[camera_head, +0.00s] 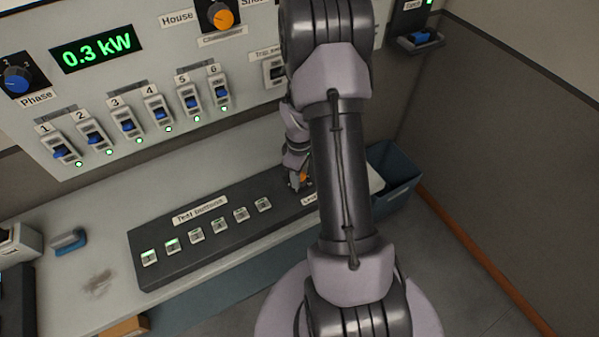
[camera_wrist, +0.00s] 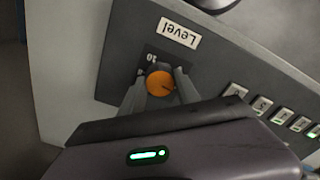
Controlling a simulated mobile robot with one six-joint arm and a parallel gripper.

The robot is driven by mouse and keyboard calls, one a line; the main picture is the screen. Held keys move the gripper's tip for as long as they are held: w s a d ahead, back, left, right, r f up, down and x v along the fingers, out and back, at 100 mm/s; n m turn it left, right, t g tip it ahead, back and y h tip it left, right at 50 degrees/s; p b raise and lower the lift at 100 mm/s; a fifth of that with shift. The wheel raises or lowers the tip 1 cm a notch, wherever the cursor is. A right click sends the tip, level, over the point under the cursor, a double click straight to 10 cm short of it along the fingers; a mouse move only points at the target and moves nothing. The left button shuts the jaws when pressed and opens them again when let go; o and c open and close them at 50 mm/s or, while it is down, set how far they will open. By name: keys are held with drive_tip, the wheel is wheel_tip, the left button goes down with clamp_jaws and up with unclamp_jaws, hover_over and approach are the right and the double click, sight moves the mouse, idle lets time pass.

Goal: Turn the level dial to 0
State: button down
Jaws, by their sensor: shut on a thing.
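The level dial (camera_wrist: 159,83) is an orange round knob on a dark panel, next to an upside-down "Level" label (camera_wrist: 178,33) in the wrist view. A "10" mark shows beside the knob; the other scale marks are partly hidden. My gripper (camera_wrist: 160,86) has one finger on each side of the knob and is shut on it. I cannot read the dial's setting for certain.
The dark desk panel (camera_head: 160,268) carries several test buttons left of the dial. Above it a wall panel holds several blue switches, a green "0.3 kW" display (camera_head: 97,48), a Phase knob (camera_head: 17,79) and an orange House knob (camera_head: 220,14). A blue-grey bin (camera_head: 398,178) stands right of the desk.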

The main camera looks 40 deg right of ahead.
drive_tip(key=n+p, duration=0.1)
drive_tip(key=n, duration=0.4)
drive_tip(key=shift+n+p, duration=0.3)
drive_tip(key=n+p, duration=0.1)
drive_tip(key=n, duration=0.4)
idle(0.4)
drive_tip(key=c, duration=0.9)
unclamp_jaws()
wheel_tip(320, 180, up, 17)
drive_tip(key=p, duration=0.4)
drive_tip(key=shift+r+p, duration=0.2)
drive_tip(key=shift+p, duration=0.15)
